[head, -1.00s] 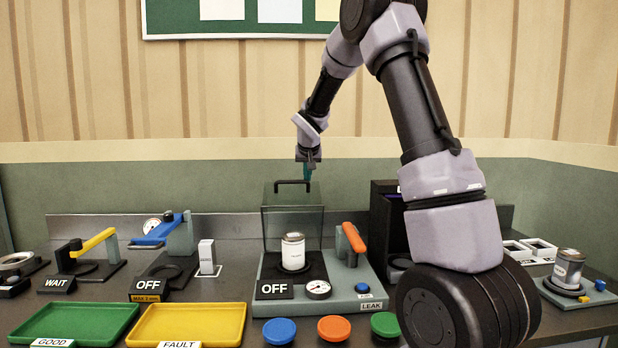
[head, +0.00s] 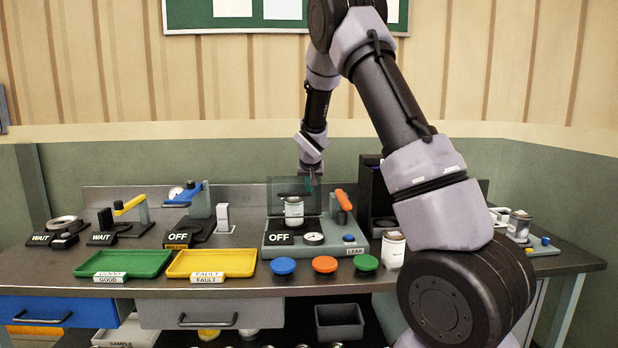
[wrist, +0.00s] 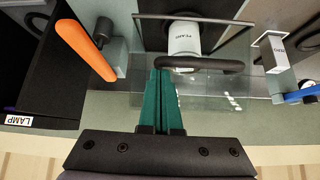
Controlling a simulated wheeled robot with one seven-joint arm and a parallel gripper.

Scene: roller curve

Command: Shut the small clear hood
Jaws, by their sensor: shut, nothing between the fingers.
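The small clear hood (head: 276,188) is at the back of the leak station, low around and behind a metal can (head: 294,212). Its dark bar handle (head: 293,196) shows level with the can's top. I cannot tell whether the hood sits fully down. In the wrist view the handle (wrist: 200,64) crosses just beyond my teal fingertips, with the can (wrist: 184,40) past it. My gripper (head: 311,186) points down at the handle's right side, fingers together and empty. In the wrist view the fingertips (wrist: 164,73) are close to the handle; contact is unclear.
An orange lever (head: 343,200) stands right of the hood, with a dark lamp box (head: 370,190) beyond. An OFF sign (head: 279,238) and a gauge (head: 314,239) sit in front. Coloured caps and green (head: 122,264) and yellow (head: 211,264) trays line the front.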

